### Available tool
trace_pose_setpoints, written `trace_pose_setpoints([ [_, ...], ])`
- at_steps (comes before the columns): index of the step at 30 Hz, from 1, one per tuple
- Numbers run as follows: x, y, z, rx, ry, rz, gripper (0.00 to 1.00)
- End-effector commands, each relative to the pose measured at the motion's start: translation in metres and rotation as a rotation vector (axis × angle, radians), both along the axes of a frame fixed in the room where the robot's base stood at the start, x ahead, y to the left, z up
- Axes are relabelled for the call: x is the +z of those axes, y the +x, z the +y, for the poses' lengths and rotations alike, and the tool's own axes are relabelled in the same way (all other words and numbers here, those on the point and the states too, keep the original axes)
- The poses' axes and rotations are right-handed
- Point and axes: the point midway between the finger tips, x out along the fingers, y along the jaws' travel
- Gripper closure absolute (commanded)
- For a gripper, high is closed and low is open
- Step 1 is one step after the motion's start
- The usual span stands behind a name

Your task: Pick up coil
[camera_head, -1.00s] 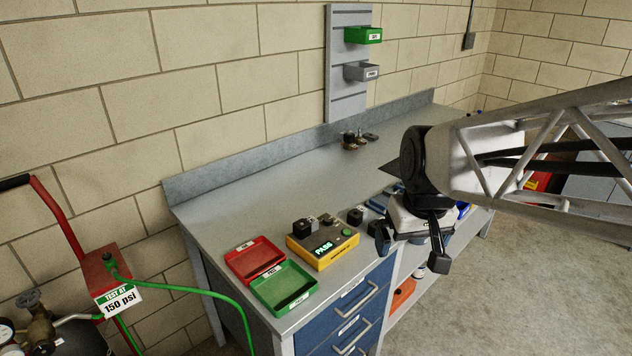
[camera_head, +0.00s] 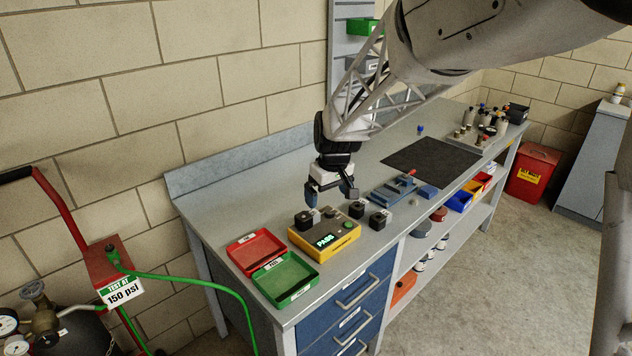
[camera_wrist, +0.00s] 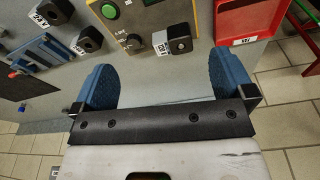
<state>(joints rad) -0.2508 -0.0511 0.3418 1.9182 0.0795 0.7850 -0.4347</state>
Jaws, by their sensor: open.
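Several small black block-shaped coils are in view. One coil (camera_head: 304,221) sits on the yellow tester (camera_head: 325,247), whose display reads PASS. Two more coils, a rear one (camera_head: 357,209) and a front one (camera_head: 378,220), stand on the bench right of the tester. In the wrist view, the tester coil (camera_wrist: 180,38) has a white label beside it, and the two bench coils (camera_wrist: 90,38) (camera_wrist: 56,11) also have labels. My gripper (camera_head: 331,193) is open and empty above the tester area. Its blue fingers (camera_wrist: 163,82) touch no coil.
A red tray (camera_head: 256,252) and a green tray (camera_head: 285,279) lie left of the tester. A blue fixture (camera_head: 392,188) and a black mat (camera_head: 432,162) lie to the right. A green hose (camera_head: 195,283) hangs near the bench's left end.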

Motion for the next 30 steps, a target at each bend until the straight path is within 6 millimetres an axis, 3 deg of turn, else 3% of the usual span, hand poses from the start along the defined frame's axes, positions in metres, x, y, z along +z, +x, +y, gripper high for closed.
trace_pose_setpoints([
  [3,-0.02,0.022,0.021,0.047,-0.002,0.006,0.0],
  [10,-0.042,0.046,0.045,0.103,-0.003,0.009,0.0],
  [25,-0.049,0.05,0.049,0.113,-0.003,0.009,0.0],
  [30,-0.06,0.051,0.05,0.113,-0.004,0.011,0.0],
])
